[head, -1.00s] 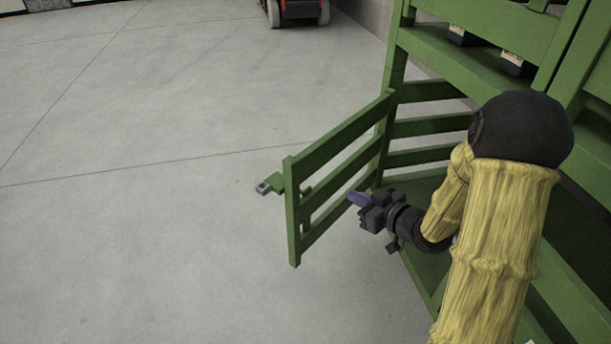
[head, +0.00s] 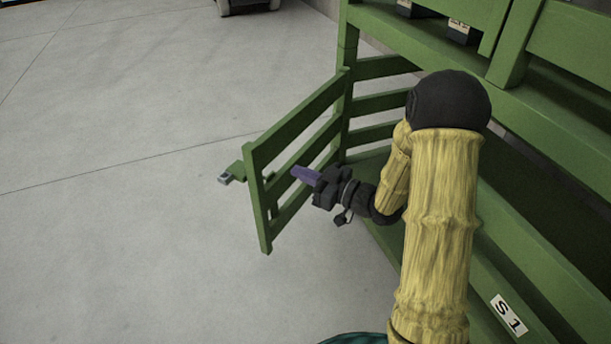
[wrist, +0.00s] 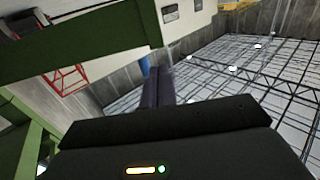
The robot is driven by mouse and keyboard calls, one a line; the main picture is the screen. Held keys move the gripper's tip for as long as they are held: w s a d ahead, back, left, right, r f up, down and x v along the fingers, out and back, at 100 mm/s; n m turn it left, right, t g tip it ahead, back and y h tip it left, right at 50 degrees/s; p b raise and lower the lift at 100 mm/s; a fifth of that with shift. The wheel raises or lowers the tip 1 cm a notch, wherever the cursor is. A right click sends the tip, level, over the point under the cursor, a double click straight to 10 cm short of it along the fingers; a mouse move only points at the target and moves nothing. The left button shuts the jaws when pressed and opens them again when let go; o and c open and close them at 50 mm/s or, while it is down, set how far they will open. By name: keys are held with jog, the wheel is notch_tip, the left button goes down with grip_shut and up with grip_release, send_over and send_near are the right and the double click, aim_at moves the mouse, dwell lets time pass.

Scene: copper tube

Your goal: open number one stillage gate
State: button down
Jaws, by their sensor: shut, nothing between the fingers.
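The green slatted gate (head: 300,122) of the stillage stands swung out from the green frame (head: 347,85), with a wide gap at its free end. A green latch piece with a grey tip (head: 232,173) sticks out from the gate's outer side. My gripper (head: 304,174) is on the inner side of the gate, its purple fingers shut and empty, pointing at the slats. Whether the fingertips touch the gate is unclear. In the wrist view my shut fingers (wrist: 158,86) show beside a green rail (wrist: 80,45).
Dark items with pale labels (head: 458,30) sit on the stillage's upper level. The grey concrete floor (head: 110,230) left of the gate is clear. A vehicle's wheel (head: 238,6) shows far off at the top.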

aim_at(254, 153)
jog(key=b+x, duration=0.3)
jog(key=x, duration=0.7)
jog(key=shift+w+a, duration=0.15)
jog(key=shift+a, duration=0.15)
jog(key=shift+w, duration=0.1)
